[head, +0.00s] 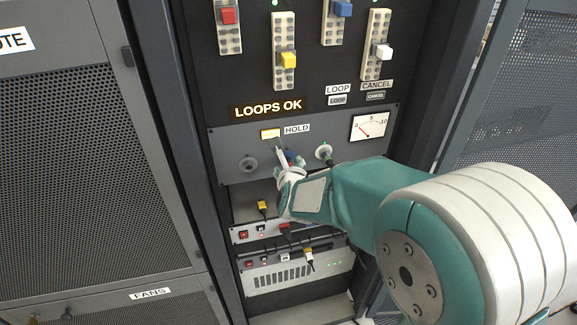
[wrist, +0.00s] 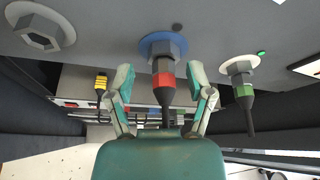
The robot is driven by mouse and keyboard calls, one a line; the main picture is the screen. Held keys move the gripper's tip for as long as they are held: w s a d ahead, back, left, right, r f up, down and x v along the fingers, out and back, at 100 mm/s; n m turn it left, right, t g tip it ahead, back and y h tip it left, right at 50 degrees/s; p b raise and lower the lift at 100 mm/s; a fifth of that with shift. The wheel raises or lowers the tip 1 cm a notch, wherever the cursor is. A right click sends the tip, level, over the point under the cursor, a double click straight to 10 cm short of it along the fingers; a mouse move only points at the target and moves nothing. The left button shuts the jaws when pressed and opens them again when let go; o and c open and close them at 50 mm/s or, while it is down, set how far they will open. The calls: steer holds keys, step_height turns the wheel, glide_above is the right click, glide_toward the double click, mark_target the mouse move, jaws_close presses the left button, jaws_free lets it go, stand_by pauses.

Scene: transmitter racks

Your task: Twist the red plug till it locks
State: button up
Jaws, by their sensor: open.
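In the wrist view the red plug (wrist: 163,80) is a hex connector with a red band and a black tail. It sits in the blue-ringed socket (wrist: 152,38) on the grey panel. My gripper (wrist: 160,72) is open, one finger on each side of the plug, with visible gaps to it. In the head view my gripper (head: 283,162) is at the panel under the HOLD label. There its fingers largely hide the red plug.
A green-banded plug (wrist: 243,90) sits in the socket to the right. An empty hex socket (wrist: 40,33) is to the left. A yellow plug (head: 262,207) is below the panel. The lit sign (head: 268,108) reads LOOPS OK. A meter (head: 370,126) is at the right.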

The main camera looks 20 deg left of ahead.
steer(key=shift+d, duration=0.1)
steer(key=shift+s+d+r, duration=0.15)
steer(key=shift+s+r, duration=0.05)
steer(key=shift+s, duration=0.1)
steer(key=v, duration=1.1)
steer(key=shift+s, duration=0.1)
steer(key=s+d+r+n+g, duration=0.2)
steer(key=d+n, duration=0.4)
steer(key=n, duration=0.1)
steer(key=s+d+r+n+g, duration=0.1)
steer(key=s+d+r+n, duration=0.1)
steer(key=d+n, duration=0.5)
steer(key=s+d+n+g+h, duration=0.4)
steer(key=s+d+n, duration=0.8)
steer(key=d, duration=0.3)
steer(key=shift+s+d+f+n+h, duration=0.25)
steer(key=shift+s+f+h, duration=0.2)
steer(key=shift+s+h, duration=0.3)
